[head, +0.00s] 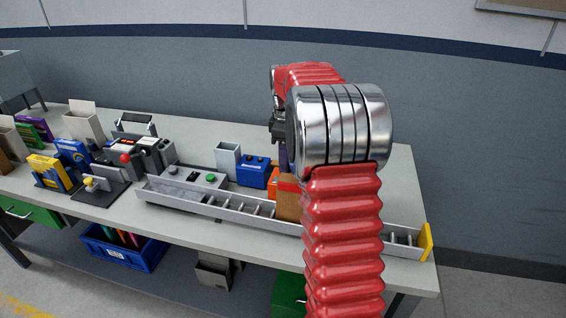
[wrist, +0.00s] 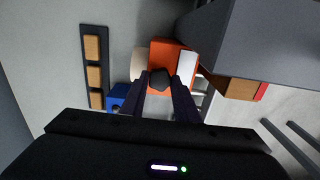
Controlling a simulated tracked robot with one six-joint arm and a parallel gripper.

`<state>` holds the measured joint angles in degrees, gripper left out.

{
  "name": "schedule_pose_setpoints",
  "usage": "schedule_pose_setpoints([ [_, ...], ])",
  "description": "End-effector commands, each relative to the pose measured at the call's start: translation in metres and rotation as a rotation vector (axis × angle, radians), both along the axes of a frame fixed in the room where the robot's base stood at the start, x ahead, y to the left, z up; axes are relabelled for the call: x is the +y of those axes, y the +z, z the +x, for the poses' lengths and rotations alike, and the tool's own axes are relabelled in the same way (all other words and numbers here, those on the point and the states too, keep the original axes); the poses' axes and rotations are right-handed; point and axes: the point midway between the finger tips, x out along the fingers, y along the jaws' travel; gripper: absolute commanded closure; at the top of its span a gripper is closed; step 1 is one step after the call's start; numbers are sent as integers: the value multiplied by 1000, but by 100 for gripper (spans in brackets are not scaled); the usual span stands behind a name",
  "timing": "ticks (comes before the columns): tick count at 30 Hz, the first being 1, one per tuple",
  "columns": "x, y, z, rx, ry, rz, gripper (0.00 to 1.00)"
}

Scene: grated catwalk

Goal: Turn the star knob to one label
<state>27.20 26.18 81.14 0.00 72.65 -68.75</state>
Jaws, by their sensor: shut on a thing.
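A dark star knob (wrist: 159,79) sits on the face of an orange box (wrist: 172,52) in the wrist view. My gripper (wrist: 160,86) has its two dark fingers closed in on either side of the knob, gripping it. In the head view the orange box (head: 273,183) shows only as a sliver beside my red arm, and the knob and fingertips are hidden. A pale plate (wrist: 187,64) lies at the right of the orange face. No label can be read.
A blue box (head: 253,170) stands just left of the orange one. A cardboard box (head: 289,204) and a long grey roller tray (head: 235,208) are in front. A large grey block (wrist: 265,40) is close on the right in the wrist view.

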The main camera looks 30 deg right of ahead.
Motion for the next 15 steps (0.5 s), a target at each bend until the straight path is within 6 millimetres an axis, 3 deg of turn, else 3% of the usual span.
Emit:
schedule_pose_setpoints([
  [4,0,0,0,1,0,1,94],
  [5,11,0,1,1,4,1,94],
  [15,2,-1,-1,5,-43,5,94],
])
